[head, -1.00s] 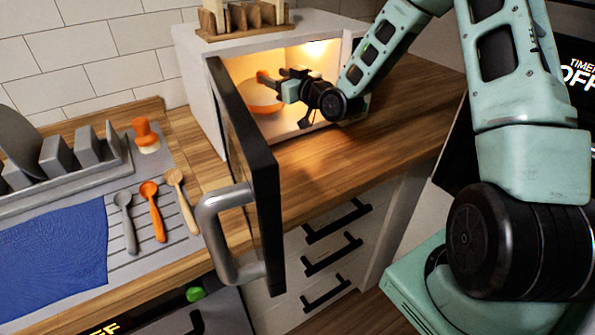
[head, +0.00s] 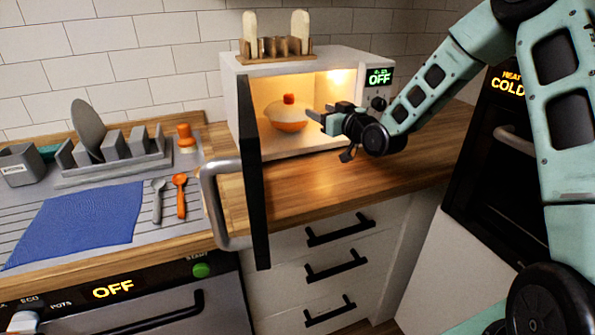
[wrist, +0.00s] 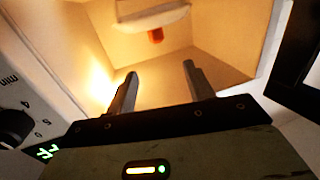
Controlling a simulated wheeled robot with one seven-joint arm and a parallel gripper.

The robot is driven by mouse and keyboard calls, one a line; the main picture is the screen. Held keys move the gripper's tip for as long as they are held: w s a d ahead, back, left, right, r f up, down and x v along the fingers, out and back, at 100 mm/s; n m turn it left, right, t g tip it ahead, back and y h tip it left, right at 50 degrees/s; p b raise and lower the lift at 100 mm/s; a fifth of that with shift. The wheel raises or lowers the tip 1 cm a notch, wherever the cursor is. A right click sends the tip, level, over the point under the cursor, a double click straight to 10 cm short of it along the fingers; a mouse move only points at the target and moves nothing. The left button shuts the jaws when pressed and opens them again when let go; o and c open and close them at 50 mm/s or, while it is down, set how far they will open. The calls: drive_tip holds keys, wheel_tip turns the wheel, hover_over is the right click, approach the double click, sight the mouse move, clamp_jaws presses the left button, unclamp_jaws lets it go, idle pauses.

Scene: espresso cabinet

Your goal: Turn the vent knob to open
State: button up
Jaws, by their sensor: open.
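An orange and white lidded pot (head: 287,121) stands inside the lit, open microwave (head: 290,60). Its lid has an orange knob (head: 288,99); the knob also shows in the wrist view (wrist: 156,36) below the white lid, beyond my fingertips. No label marks it as the vent knob. My gripper (head: 318,122) is open and empty at the microwave's opening, right of the pot. In the wrist view my two fingers (wrist: 159,70) are spread, with nothing between them. A dark dial (head: 379,104) is on the microwave's front panel; it also shows in the wrist view (wrist: 14,128) with numbers and "min".
The microwave door (head: 252,175) stands open toward me, with a grey handle (head: 211,205). A toast rack (head: 275,48) is on top. The wooden counter (head: 350,180) is clear in front. A dish rack (head: 110,160), blue cloth (head: 85,222) and spoons (head: 180,196) lie left.

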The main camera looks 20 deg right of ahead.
drive_tip(key=s+a+f+g+b, duration=0.1)
drive_tip(key=s+a+f+g, duration=0.1)
drive_tip(key=s+a, duration=0.1)
drive_tip(key=s+a+f+n+g+b, duration=0.1)
drive_tip(key=s+a+f+g, duration=0.1)
drive_tip(key=a, duration=0.3)
drive_tip(key=s+a+f+n+g+b, duration=0.1)
drive_tip(key=s+a+f+g, duration=0.2)
drive_tip(key=s+a, duration=0.1)
drive_tip(key=shift+s+a, duration=0.25)
drive_tip(key=shift+a, duration=0.1)
drive_tip(key=shift+s+a+f+g, duration=0.2)
drive_tip(key=shift+s+a+g, duration=0.1)
drive_tip(key=shift+s, duration=0.2)
drive_tip(key=shift+o, duration=0.2)
